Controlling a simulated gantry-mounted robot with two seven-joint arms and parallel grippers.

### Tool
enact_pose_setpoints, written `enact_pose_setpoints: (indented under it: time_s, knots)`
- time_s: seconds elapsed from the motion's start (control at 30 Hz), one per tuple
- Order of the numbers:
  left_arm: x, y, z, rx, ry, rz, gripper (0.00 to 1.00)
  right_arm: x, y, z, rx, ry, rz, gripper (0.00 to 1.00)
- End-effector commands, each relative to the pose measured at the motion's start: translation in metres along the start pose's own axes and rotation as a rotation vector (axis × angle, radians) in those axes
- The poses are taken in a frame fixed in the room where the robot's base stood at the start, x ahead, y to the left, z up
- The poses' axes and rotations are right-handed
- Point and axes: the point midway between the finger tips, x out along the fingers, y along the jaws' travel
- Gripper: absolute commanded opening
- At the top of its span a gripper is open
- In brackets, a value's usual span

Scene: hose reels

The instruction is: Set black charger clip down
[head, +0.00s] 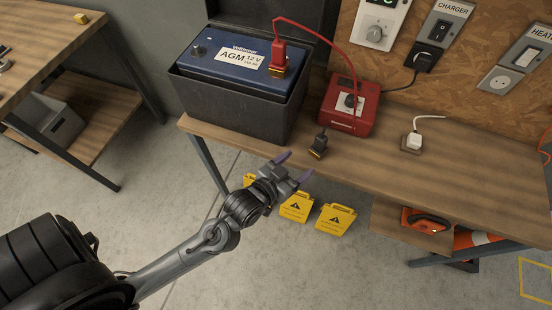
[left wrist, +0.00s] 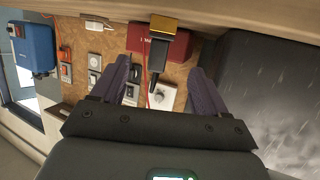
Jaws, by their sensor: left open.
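The black charger clip (head: 319,146) with its copper-coloured jaw rests on the wooden bench near the front edge, in front of the red charger (head: 350,105). My left gripper (head: 295,166) is open and empty, just off the front edge, to the left of and below the clip in the head view. In the left wrist view the black clip (left wrist: 158,48) shows between and beyond the two purple fingers, apart from them. A red clip (head: 278,55) sits on top of the blue AGM battery (head: 240,55). My right gripper is not in view.
The battery stands in a dark box (head: 235,105) at the bench's left. A white plug (head: 414,141) lies on a small pad on the right. Yellow warning signs (head: 335,218) stand on the floor below. Wall switches (head: 440,30) are behind.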

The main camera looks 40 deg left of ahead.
Motion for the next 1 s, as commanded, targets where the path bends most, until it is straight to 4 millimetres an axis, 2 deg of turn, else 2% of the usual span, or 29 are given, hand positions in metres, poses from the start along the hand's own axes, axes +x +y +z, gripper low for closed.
enact_pose_setpoints:
  time_s: [0.13,0.27,0.4,0.6,0.7,0.8,1.0]
  knots:
    - [-0.009,0.0,0.014,0.002,-0.084,0.012,0.74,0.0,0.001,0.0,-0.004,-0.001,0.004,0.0]
    - [-0.028,-0.001,0.043,0.013,-0.27,0.037,0.74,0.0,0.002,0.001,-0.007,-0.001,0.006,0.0]
    - [-0.063,-0.005,0.08,0.038,-0.523,0.058,0.74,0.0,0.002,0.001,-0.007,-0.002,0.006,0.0]
    - [-0.117,-0.015,0.115,0.082,-0.82,0.063,0.74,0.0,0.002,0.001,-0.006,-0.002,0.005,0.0]
    - [-0.136,-0.019,0.123,0.096,-0.906,0.059,0.74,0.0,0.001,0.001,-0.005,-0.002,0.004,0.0]
    - [-0.144,-0.021,0.126,0.104,-0.948,0.057,0.74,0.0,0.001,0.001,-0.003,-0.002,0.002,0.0]
    - [-0.146,-0.021,0.127,0.106,-0.957,0.056,0.74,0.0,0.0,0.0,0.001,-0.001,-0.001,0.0]
